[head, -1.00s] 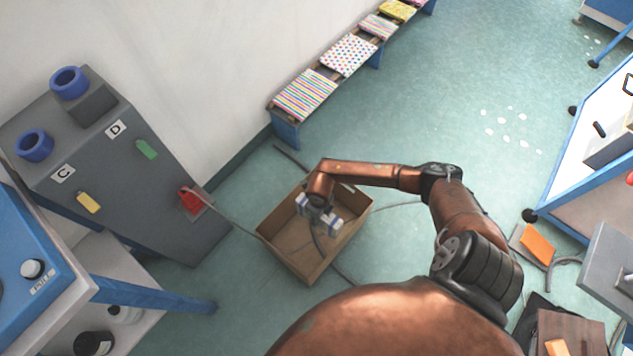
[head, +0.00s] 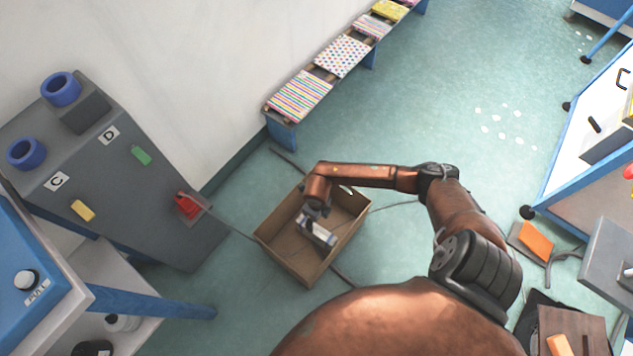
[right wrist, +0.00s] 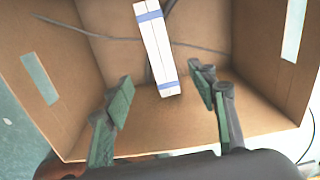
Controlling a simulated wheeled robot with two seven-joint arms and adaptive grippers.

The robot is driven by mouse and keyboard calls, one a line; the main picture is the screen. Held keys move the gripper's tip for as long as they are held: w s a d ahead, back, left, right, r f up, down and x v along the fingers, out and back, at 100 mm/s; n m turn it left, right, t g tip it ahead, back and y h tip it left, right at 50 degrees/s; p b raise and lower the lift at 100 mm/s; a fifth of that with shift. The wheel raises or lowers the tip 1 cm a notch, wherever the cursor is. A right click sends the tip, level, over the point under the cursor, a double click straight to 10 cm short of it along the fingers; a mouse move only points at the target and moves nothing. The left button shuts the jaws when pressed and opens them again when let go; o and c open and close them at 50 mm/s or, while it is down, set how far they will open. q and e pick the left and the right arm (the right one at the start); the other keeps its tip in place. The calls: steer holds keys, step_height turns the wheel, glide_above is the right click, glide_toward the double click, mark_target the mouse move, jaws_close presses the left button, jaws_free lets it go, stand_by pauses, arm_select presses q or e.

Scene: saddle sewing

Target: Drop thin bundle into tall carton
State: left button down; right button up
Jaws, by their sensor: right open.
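The thin bundle is white with blue bands; in the right wrist view the bundle (right wrist: 154,45) lies beyond my fingertips, apart from both fingers. In the head view the bundle (head: 319,232) shows inside the carton, below my gripper. The tall carton (head: 285,262) is brown, open-topped and stands on the floor; its inner walls (right wrist: 75,75) surround the bundle in the right wrist view. My right gripper (right wrist: 163,82) is open and empty. In the head view my right gripper (head: 316,210) is over the carton and partly hidden by its wrist. My left gripper is not in view.
Dark cables (head: 390,206) run over the floor around the carton. A grey cabinet (head: 120,190) stands at the left. A bench with patterned tops (head: 300,95) lines the wall. Open green floor (head: 450,120) lies beyond my arm.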

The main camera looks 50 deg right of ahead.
steer(key=shift+s, duration=0.1)
step_height(320, 180, up, 12)
stand_by(0.5)
stand_by(0.4)
